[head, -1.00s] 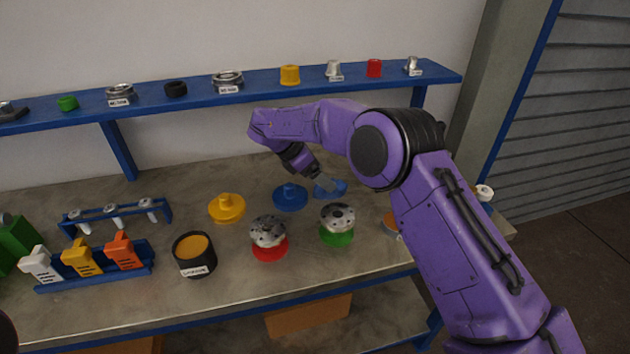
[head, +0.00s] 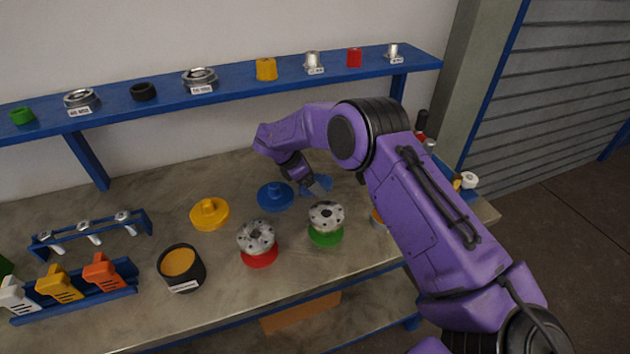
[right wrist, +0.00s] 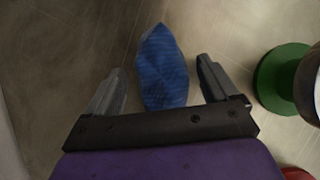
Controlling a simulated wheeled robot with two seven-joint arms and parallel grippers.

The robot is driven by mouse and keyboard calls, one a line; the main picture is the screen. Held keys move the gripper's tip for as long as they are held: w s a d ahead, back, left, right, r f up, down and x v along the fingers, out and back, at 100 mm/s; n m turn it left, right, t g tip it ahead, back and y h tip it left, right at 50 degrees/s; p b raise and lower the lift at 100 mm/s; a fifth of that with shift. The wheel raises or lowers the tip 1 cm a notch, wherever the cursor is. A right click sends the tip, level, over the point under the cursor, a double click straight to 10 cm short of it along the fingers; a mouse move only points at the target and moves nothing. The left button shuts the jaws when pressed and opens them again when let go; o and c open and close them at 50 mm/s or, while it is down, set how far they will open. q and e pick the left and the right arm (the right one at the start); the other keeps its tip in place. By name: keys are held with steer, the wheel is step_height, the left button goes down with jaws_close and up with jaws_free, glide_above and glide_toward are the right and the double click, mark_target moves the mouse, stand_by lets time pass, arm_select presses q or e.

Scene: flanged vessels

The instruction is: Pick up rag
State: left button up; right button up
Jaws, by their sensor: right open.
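The rag is a blue, textured cloth (right wrist: 161,68) lying on the grey workbench. In the right wrist view it lies between and a little beyond my two fingers. My right gripper (right wrist: 162,82) is open, with one finger on each side of the rag and gaps on both sides. In the head view the rag (head: 318,185) shows partly from behind my right gripper (head: 306,184), right of a blue lidded disc. Whether the fingers touch the bench is unclear. My left gripper is not in view.
A blue disc (head: 275,196) and a yellow disc (head: 209,213) lie left of the rag. Metal flanged vessels stand on a green base (head: 326,236) and a red base (head: 259,258) in front. A black pot (head: 181,267) stands nearer left. A blue shelf (head: 235,83) runs behind.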

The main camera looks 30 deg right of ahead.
steer(key=shift+s+r, duration=0.15)
steer(key=shift+s, duration=0.05)
steer(key=shift+a, duration=0.1)
steer(key=c, duration=1.2)
steer(key=shift+o, duration=0.2)
steer(key=shift+w, duration=0.1)
